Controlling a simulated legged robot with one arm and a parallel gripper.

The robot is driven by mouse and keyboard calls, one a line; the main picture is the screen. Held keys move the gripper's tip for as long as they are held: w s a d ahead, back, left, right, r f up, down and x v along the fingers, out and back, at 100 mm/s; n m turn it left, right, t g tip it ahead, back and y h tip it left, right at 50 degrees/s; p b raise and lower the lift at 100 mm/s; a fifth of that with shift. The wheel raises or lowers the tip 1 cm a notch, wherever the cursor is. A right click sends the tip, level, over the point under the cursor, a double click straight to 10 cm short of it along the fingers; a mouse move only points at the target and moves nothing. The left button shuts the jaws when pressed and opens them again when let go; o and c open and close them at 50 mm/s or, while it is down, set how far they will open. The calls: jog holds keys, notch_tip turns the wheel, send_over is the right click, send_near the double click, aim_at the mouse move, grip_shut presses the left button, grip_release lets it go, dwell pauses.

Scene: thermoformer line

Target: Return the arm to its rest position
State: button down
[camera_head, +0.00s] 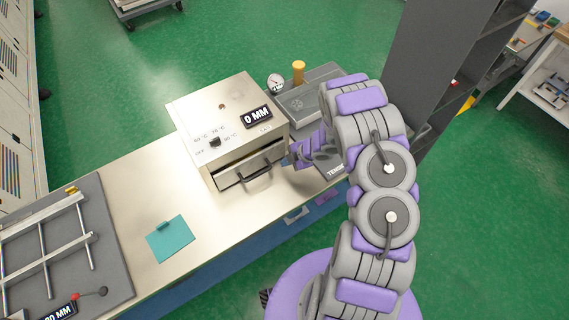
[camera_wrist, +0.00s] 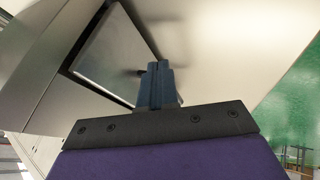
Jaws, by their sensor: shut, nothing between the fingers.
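My arm, purple and grey, rises at the right of the head view and bends down to the left towards the bench. My gripper (camera_head: 290,156) is beside the right end of the front of the metal oven box (camera_head: 215,115), near its drawer handle (camera_head: 258,178). In the wrist view my gripper (camera_wrist: 158,72) has its dark blue fingers together, with nothing seen between them. A flat grey panel (camera_wrist: 112,55) of the box lies just beyond the fingers. I cannot tell from these views whether the fingertips touch it.
The box stands on a long bench (camera_head: 140,190) with a teal pad (camera_head: 170,239). A grey rail fixture (camera_head: 60,250) is at the left end. A gauge (camera_head: 275,82) and a yellow-topped post (camera_head: 298,72) stand behind my gripper. A tall dark shelf (camera_head: 440,50) is at right.

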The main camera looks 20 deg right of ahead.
jog(key=w+d+r+m+t+h+b, duration=0.1)
jog(key=d+r+m+h, duration=0.25)
jog(key=d+r, duration=0.45)
jog(key=w+d+r+m+t+h+b, duration=0.15)
jog(key=d+r+h, duration=0.4)
jog(key=r, duration=0.55)
jog(key=s+d+r+m+g+h+b, duration=0.1)
jog(key=s+d+r+m+h+b, duration=0.2)
jog(key=s+r+m, duration=0.5)
jog(key=s+a+m+g+y+b, duration=0.1)
jog(key=s+a+m+g+y, duration=0.1)
jog(key=s+a, duration=0.5)
jog(key=s+a+r+m+g+y+b, duration=0.1)
jog(key=s+a, duration=0.6)
jog(key=s, duration=0.8)
jog(key=s+a+r+m+g+y+b, duration=0.1)
jog(key=s+a+m+g+y+b, duration=0.1)
jog(key=s+a, duration=0.6)
jog(key=s+m+g+y, duration=0.1)
jog(key=s+m+g, duration=0.1)
jog(key=s, duration=0.1)
jog(key=shift+s+r, duration=0.15)
jog(key=shift+s, duration=0.15)
